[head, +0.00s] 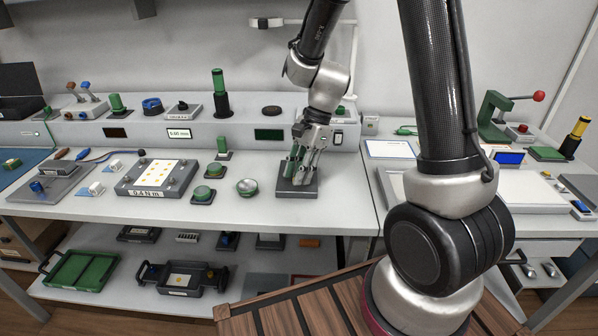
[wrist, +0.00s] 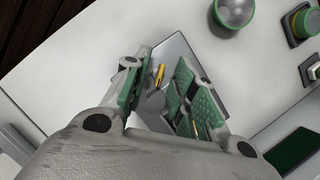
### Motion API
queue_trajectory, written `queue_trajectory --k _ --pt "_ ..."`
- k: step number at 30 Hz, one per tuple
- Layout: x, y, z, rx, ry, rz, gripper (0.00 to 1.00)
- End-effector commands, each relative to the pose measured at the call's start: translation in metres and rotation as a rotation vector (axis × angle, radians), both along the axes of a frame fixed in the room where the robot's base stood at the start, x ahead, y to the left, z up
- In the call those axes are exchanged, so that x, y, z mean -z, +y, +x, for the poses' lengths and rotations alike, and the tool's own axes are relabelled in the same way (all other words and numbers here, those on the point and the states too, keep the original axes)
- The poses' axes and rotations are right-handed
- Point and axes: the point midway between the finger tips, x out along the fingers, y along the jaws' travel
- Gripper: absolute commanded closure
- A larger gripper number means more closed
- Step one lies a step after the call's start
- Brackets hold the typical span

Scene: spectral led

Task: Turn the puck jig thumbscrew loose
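The jig I take for the puck jig is a dark grey block (head: 297,192) at the front of the bench. My gripper (head: 299,158) points down just over it. In the wrist view, the jig's grey plate (wrist: 177,52) shows beyond my fingers. A small brass-coloured piece (wrist: 160,75) stands in the gap between the fingers, closer to the left one; it may be the thumbscrew. My gripper (wrist: 162,92) is open, with green pads. Green parts at the right finger overlap, so I cannot tell pad from jig there. Contact with the brass piece is not clear.
A silver dome on a green ring (head: 247,187) and a green button (head: 203,194) stand left of the jig. A tray with yellow dots (head: 158,176) lies farther left. A raised console (head: 250,135) runs behind. Bare bench lies around the jig's front.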

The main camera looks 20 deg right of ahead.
Motion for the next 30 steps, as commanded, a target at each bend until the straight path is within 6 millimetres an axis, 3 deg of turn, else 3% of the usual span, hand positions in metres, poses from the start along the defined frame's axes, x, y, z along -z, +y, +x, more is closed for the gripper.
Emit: queue_trajectory --k 7,11,12,23,30 --pt "0.0007 0.0002 -0.0001 -0.001 -0.001 0.0 0.75" --pt "0.0006 0.0002 -0.0001 -0.001 0.0 0.0 0.99" --pt "0.0006 0.0002 -0.0001 -0.001 0.0 0.0 1.0" --pt "0.0004 0.0003 0.0001 -0.02 -0.001 0.0 1.0" --pt "0.0003 0.0007 0.001 -0.126 -0.001 0.001 1.0"
